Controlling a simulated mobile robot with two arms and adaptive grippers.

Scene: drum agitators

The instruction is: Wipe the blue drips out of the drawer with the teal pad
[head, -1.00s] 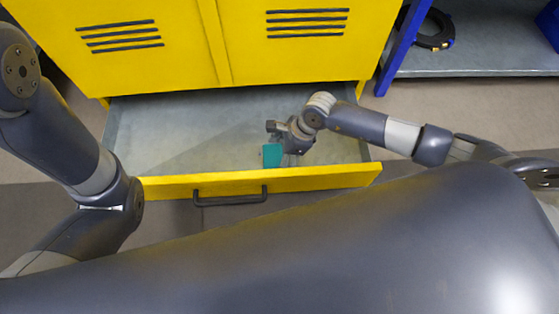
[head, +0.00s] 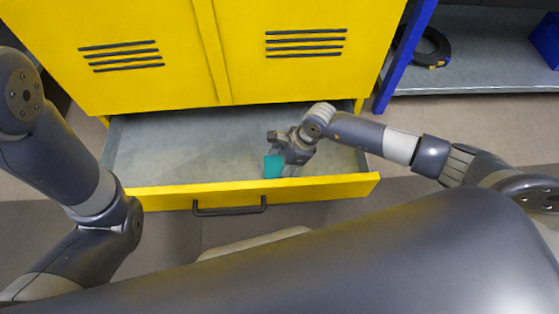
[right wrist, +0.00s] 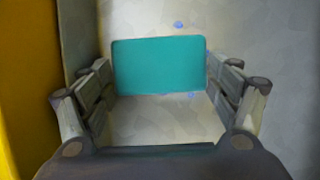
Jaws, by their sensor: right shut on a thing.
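The teal pad (head: 273,167) is low in the open drawer (head: 150,140), close behind its yellow front. My right gripper (head: 285,153) is shut on the pad. The right wrist view shows the pad (right wrist: 158,66) between its two fingers. In that view a small blue drip (right wrist: 178,25) lies on the grey drawer floor beyond the pad. Another blue drip (right wrist: 191,95) shows just under the pad's near edge. Drips cannot be made out in the head view. Whether the pad touches the floor is unclear. My left gripper is out of view.
The yellow cabinet (head: 150,80) stands above the drawer. The drawer front has a dark handle (head: 230,206). A blue-framed shelf (head: 470,75) with a black coil (head: 428,48) and a blue bin (head: 548,38) is at the right. The drawer's left half looks clear.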

